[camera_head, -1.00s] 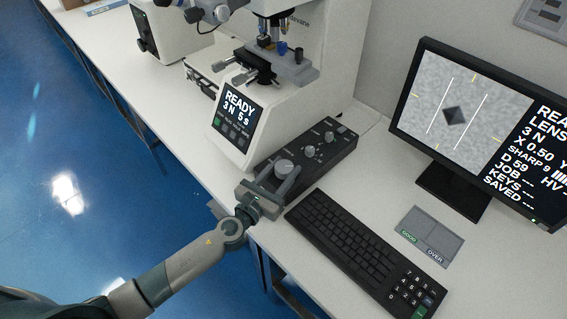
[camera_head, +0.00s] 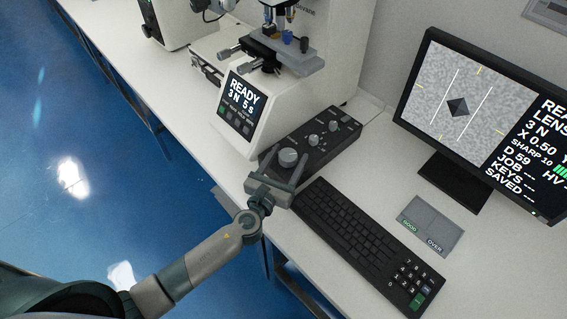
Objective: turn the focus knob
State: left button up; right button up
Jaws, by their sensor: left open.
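The large grey focus knob (camera_head: 288,156) sits at the near left end of the dark control box (camera_head: 325,143). My left gripper (camera_head: 287,163) is open, with one finger to the left of this knob and one to the right. The palm is a little way back from the knob. Whether the fingers touch the knob cannot be told. The monitor (camera_head: 458,172) shows a dark diamond mark between two white lines, and its text reads SHARP 10. My right gripper is not in view.
A black keyboard (camera_head: 365,235) lies just right of my gripper. A grey pad (camera_head: 431,226) marked GOOD and OVER is beyond it. The tester (camera_head: 245,103) with its READY screen stands behind the box. The bench's front edge is close under my left arm.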

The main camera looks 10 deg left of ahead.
pick_arm(q)
jog(key=shift+s, duration=0.1)
jog(key=s+a+b, duration=0.3)
jog(key=s+b, duration=0.1)
jog(key=s, duration=1.3)
jog(key=shift+w+a, duration=0.1)
jog(key=shift+a, duration=0.05)
dwell(0.8)
